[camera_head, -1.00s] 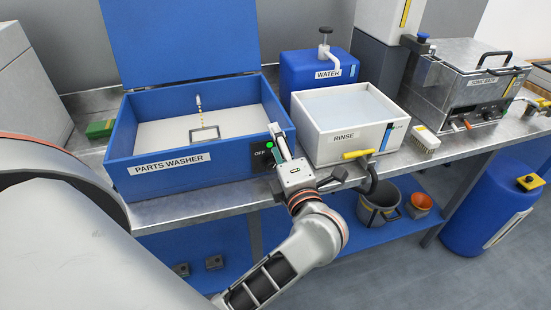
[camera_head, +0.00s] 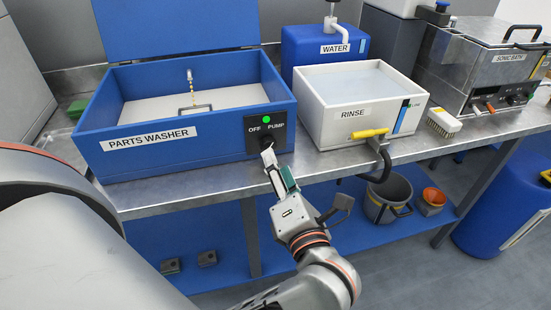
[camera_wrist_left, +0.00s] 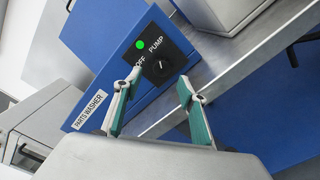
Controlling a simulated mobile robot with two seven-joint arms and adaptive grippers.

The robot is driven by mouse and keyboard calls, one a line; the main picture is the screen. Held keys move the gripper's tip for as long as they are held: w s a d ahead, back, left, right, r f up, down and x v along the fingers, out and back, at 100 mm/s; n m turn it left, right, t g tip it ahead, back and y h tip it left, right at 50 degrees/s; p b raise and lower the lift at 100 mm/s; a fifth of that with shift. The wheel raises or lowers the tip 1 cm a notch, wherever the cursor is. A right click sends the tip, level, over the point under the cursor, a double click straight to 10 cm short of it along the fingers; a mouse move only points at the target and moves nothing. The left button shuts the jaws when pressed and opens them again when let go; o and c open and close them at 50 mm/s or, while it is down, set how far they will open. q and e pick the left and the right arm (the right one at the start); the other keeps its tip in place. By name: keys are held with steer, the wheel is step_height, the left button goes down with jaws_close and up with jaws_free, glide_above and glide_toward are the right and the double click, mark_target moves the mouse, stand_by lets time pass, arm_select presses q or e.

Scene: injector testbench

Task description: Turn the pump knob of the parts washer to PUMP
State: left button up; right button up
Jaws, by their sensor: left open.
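The parts washer (camera_head: 195,157) is a blue open-topped tank on the metal bench. Its black control panel (camera_head: 286,123) carries the words OFF and PUMP and a lit green lamp (camera_head: 267,119).
The white rinse tub (camera_head: 322,126) with a yellow-handled nozzle (camera_head: 369,134) and black hose stands right of the washer. A brush (camera_head: 443,122) lies beside it. A bucket (camera_head: 391,187) is on the lower shelf. The bench's front edge runs below the gripper.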

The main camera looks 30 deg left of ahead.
mark_target(268, 145)
arm_select(q)
steer(key=x, duration=0.7)
steer(key=shift+w+a+f, duration=0.15)
steer(key=shift+f, duration=0.1)
arm_select(e)
steer(key=shift+s+a+f, duration=0.1)
steer(key=shift+f, duration=0.15)
arm_select(q)
steer(key=c, duration=1.1)
steer(key=shift+r+p, duration=0.1)
steer(key=shift+p, duration=0.5)
steer(key=o, duration=1.1)
arm_select(e)
steer(key=shift+s+a+r, duration=0.15)
steer(key=shift+s+r, duration=0.05)
steer(key=shift+s, duration=0.05)
